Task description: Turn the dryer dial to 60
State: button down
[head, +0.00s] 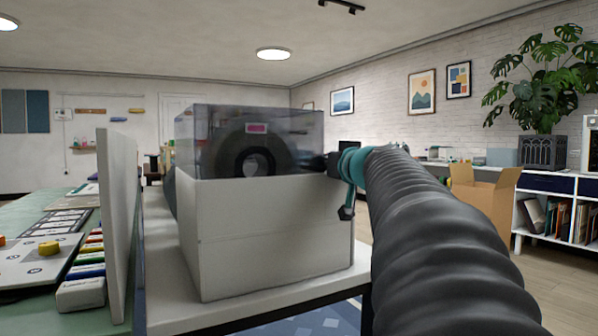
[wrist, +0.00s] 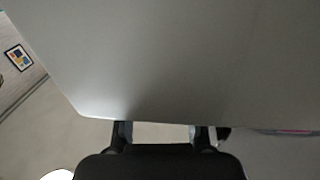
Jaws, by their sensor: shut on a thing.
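The dryer (head: 268,235) is a pale grey box with a smoky clear lid and a dark spool (head: 240,150) inside. It stands on a white table. My gripper (wrist: 162,131) is at the dryer's far right side in the head view, level with the lid's lower edge. In the wrist view the dryer's grey wall (wrist: 165,60) fills most of the picture, and the two fingers reach up to its edge, a little apart. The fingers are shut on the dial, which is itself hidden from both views. No dial marks or numbers can be read.
A thin upright white panel (head: 118,225) stands left of the dryer. Beyond it is a green-topped bench (head: 30,255) with trays and coloured parts. An open cardboard box (head: 482,205) and a white shelf (head: 560,215) with books are at the right. Floor shows between.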

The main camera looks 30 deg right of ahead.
jog(key=shift+f, duration=0.1)
jog(key=c, duration=1.1)
grip_release()
jog(key=shift+y+p, duration=0.3)
jog(key=shift+p, duration=0.2)
